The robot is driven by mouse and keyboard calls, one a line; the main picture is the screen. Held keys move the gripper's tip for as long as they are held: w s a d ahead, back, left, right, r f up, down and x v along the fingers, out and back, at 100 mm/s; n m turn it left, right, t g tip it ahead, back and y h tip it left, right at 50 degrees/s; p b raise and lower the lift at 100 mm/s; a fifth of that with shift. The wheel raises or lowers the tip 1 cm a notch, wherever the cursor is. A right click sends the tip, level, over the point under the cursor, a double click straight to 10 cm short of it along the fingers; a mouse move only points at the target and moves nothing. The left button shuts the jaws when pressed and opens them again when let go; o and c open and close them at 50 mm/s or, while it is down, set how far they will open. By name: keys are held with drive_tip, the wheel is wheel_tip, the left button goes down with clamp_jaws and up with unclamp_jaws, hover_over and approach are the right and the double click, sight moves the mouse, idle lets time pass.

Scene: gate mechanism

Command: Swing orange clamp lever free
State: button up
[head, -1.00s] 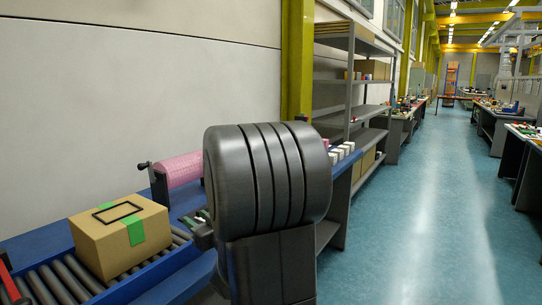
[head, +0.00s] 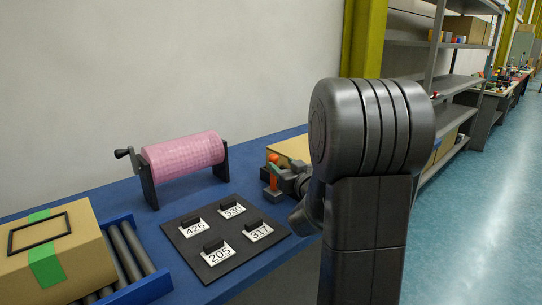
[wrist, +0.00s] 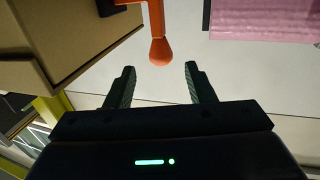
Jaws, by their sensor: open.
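The orange clamp lever (head: 274,174) stands at the far side of the blue bench, beside a cardboard box. In the wrist view the orange lever (wrist: 157,28) comes in from the top edge and its rounded end hangs just ahead of the gap between my fingertips. My gripper (wrist: 159,67) is open and empty, with one finger on each side of the lever's line. In the head view my gripper (head: 283,177) is close to the lever, partly hidden by my own arm. The clamp's base is hard to make out there.
The cardboard box (wrist: 60,40) is close on the left in the wrist view. A pink roll (head: 184,155) on a crank stand is left of the lever. A dark board (head: 218,250) with numbered tags lies in front. A taped carton (head: 62,252) sits on rollers.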

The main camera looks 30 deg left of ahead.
drive_tip(key=x, duration=0.8)
drive_tip(key=shift+w+a, duration=0.2)
drive_tip(key=shift+a, duration=0.1)
clamp_jaws()
